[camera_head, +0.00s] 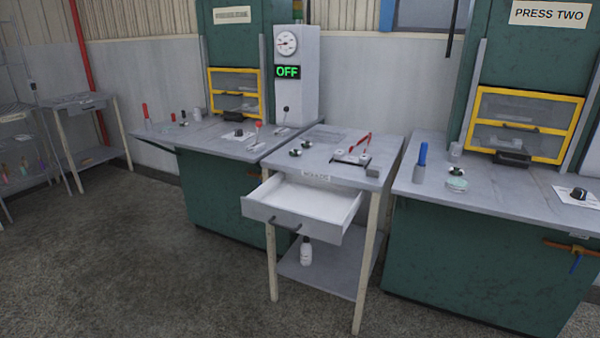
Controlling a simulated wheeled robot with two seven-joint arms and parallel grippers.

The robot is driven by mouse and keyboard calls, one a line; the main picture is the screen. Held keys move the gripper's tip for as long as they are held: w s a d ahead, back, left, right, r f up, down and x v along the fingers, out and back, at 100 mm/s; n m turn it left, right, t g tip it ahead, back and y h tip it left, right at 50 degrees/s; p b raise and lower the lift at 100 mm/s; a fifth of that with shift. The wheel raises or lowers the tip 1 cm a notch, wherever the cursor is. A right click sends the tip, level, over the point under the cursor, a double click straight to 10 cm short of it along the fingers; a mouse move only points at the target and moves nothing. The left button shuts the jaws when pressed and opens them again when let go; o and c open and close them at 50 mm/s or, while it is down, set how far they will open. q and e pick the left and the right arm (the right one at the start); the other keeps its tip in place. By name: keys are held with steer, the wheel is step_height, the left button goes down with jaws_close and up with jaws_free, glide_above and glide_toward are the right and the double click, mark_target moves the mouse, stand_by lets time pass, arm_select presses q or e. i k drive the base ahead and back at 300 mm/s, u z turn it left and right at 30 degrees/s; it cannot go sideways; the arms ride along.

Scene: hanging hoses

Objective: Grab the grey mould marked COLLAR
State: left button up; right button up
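No marking that reads COLLAR is legible, so I cannot tell which thing is that mould. A small table (345,145) stands between two green presses, with a label that seems to read MOULDS. Its drawer (300,207) is pulled open, and the white inside that shows looks empty. Neither of my grippers is in view.
The open drawer juts out over the floor, above a lower shelf with a white bottle (306,251). Press benches flank the table, left (205,140) and right (500,190). A gauge box (297,75) reads OFF. The floor (130,240) at front left is clear.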

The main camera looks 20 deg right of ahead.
mark_target(339, 155)
steer(key=u, duration=0.75)
steer(key=i, duration=2.35)
steer(key=z, duration=1.7)
steer(key=i, duration=0.9)
steer(key=z, duration=0.8)
